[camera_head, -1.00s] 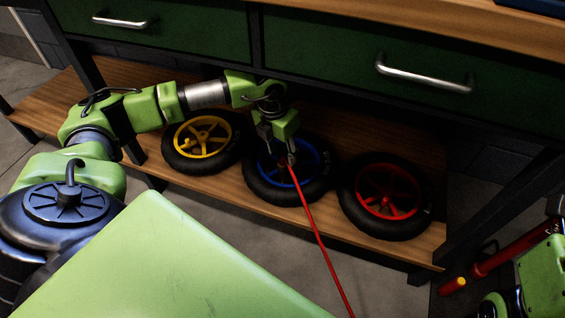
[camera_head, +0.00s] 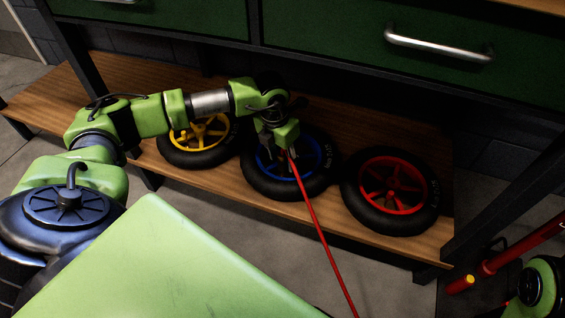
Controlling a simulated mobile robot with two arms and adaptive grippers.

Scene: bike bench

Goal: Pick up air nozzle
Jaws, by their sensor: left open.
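A thin red hose (camera_head: 322,232) runs up from the bottom edge to my left gripper (camera_head: 279,152) at the blue-rimmed wheel. The air nozzle is not clearly visible; the hose's upper end is at the gripper's fingers, and they and the dark tyre hide what is there. My left gripper is open and points down over the blue-rimmed wheel (camera_head: 310,178). I cannot tell whether its fingers touch the wheel or the hose end. My right gripper is not in view; only a piece of my right arm shows at the lower right edge.
The wheels lie on a low wooden shelf (camera_head: 60,108): a yellow-rimmed wheel (camera_head: 197,155) left of the gripper, a red-rimmed wheel (camera_head: 392,190) right of it. Green drawers (camera_head: 350,25) overhang the shelf. A red tube with a yellow end (camera_head: 487,267) is at the right.

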